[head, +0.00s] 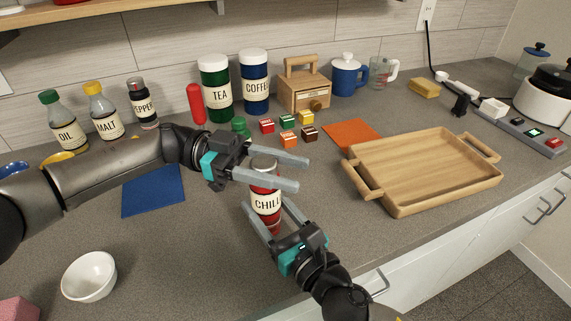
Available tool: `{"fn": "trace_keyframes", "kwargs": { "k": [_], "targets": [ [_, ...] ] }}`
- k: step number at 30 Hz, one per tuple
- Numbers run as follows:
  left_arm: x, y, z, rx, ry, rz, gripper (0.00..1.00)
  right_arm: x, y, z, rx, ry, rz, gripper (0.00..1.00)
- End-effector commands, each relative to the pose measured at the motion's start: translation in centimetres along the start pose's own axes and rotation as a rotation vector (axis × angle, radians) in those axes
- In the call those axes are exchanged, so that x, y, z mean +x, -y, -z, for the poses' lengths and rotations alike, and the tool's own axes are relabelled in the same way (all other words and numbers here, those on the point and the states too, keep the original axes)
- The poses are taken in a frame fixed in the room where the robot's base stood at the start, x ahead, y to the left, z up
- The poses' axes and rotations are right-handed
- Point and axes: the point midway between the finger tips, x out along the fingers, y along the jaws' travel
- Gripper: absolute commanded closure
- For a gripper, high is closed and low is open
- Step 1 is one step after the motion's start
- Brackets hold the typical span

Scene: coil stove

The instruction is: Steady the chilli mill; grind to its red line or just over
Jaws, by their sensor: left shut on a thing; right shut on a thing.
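The chilli mill (265,202) stands upright on the counter in the middle of the head view. It has a red body, a cream label reading "CHILL" and a greyish top (264,161). My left gripper (302,173) reaches in from the left, its fingers shut around the mill's upper part. My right gripper (266,203) comes from the lower right and is shut on the lower body, one finger on each side. The fingers hide parts of the mill. I cannot make out a red line or the level of any ground chilli.
A white bowl (89,277) stands at the front left, near a blue mat (153,191). A wooden tray (425,190) lies to the right. Small coloured cubes (289,139), a green-capped item (240,128) and canisters (216,90) stand behind the mill. The counter's front left is mostly clear.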

Motion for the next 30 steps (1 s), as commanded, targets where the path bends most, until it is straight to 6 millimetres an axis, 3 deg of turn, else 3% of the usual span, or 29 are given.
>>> {"fn": "trace_keyframes", "kwargs": {
  "k": [15,30],
  "targets": [
    [0.0,-1.1,-0.2,0.000,0.004,-0.350,1.00,0.0,-0.1,0.0,0.000,0.000,-0.004,0.97],
    [-0.2,-1.8,-0.4,-0.008,0.004,-0.497,1.00,0.0,-0.2,0.0,0.001,0.001,-0.004,0.97]
  ]
}}
